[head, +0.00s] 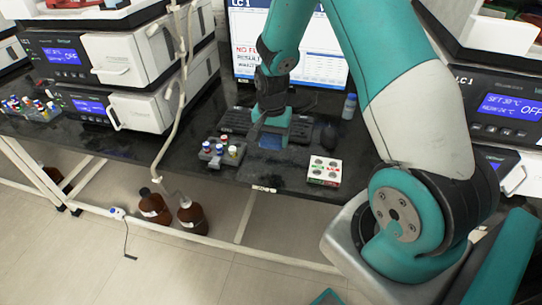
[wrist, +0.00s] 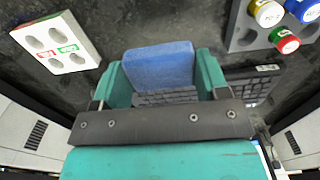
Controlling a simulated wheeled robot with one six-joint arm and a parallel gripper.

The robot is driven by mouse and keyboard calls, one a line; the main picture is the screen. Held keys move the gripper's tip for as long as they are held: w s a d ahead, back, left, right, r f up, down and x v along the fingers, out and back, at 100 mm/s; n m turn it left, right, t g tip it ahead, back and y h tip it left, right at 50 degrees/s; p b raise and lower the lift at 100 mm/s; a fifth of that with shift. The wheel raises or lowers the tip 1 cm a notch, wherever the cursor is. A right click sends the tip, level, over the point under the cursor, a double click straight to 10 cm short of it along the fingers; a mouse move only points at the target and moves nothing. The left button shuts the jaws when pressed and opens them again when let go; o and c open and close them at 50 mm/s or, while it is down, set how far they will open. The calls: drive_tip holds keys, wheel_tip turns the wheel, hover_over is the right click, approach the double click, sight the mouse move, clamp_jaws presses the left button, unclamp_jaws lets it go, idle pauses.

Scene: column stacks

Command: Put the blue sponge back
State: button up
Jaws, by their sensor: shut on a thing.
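The blue sponge (wrist: 158,63) is between the two teal fingers of my gripper (wrist: 161,72) in the wrist view. The fingers press on its left and right sides, and the gripper is shut on it. In the head view my gripper (head: 272,133) points down over the dark bench in front of the monitor, and a bit of the blue sponge (head: 270,143) shows below the fingers. I cannot tell whether the sponge touches the bench top.
A black keyboard (head: 236,122) lies behind my gripper. A grey rack with capped vials (head: 220,153) stands to the left, a white block with round holes (head: 324,170) to the right. A mouse (head: 329,136) and a blue-capped bottle (head: 349,106) stand farther right. Instrument stacks flank the bench.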

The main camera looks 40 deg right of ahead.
sight(272, 163)
drive_tip(key=shift+f, duration=3.6)
drive_tip(key=shift+f, duration=0.2)
drive_tip(key=o, duration=0.8)
drive_tip(key=shift+r, duration=0.1)
drive_tip(key=shift+r, duration=0.1)
